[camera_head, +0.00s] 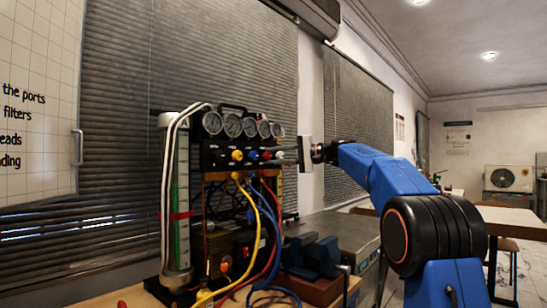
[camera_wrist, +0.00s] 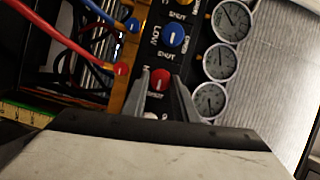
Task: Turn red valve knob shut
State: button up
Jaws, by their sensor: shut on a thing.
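The fingers hide part of the knob's near sides. A "SHUT" label stands beside it. In the head view my gripper (camera_head: 281,154) reaches the rig's panel from the right, and the red knob (camera_head: 267,155) shows only small at the fingertips.
A blue knob (camera_wrist: 173,36) marked "LOW" sits beside the red one. Round gauges (camera_wrist: 221,62) line the panel close to my gripper. Red (camera_wrist: 62,36) and blue hoses run from fittings on the other side. In the head view a vise (camera_head: 311,257) stands below my arm.

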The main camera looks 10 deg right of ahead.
jog(key=o, duration=1.1)
jog(key=shift+c, duration=0.2)
jog(key=f+v, duration=0.1)
jog(key=v, duration=1.6)
jog(key=shift+d+r, duration=0.25)
jog(key=shift+r, duration=0.25)
